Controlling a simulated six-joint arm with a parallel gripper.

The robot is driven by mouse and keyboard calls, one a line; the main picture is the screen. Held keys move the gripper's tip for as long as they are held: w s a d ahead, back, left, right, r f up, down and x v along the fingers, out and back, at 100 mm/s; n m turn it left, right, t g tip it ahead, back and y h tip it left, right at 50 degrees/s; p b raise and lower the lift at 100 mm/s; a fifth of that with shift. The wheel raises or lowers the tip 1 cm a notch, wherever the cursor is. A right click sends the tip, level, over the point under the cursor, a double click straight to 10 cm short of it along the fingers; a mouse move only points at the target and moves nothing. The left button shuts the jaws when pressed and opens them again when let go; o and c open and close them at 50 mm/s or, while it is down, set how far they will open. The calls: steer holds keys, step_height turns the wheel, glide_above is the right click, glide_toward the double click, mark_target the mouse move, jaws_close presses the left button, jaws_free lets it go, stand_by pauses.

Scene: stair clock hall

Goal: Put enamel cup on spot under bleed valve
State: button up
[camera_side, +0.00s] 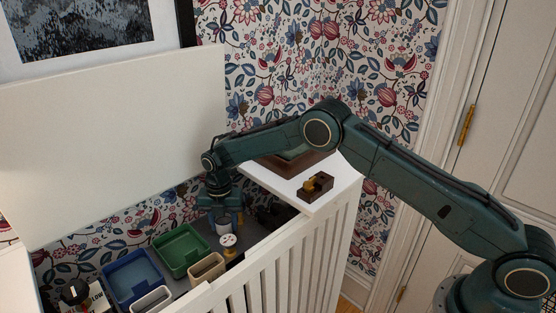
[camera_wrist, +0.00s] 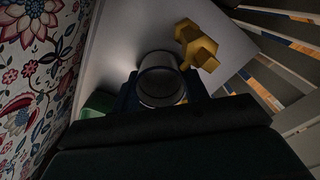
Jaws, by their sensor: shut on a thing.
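My gripper (camera_side: 222,222) points down inside the white slatted cover, behind its top edge. It is shut on the enamel cup, a pale round cup (camera_wrist: 158,80) that shows between the two blue fingers in the wrist view. In the side view only a little of the cup (camera_side: 222,229) shows between the fingers. The brass bleed valve (camera_wrist: 197,46) is just beyond the cup and to its right in the wrist view. The spot under the valve cannot be made out. Whether the cup touches the grey surface below it cannot be told.
A white round knob (camera_side: 228,241) stands close in front of my gripper. A green bin (camera_side: 182,249), a blue bin (camera_side: 131,277), a beige container (camera_side: 207,268) and a white container (camera_side: 152,299) stand to the left. A brown wooden block (camera_side: 315,187) sits on the white ledge.

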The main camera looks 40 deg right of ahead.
steer(key=shift+f, duration=0.1)
steer(key=o, duration=1)
step_height(320, 180, up, 12)
steer(key=shift+r, duration=0.1)
stand_by(0.4)
stand_by(0.5)
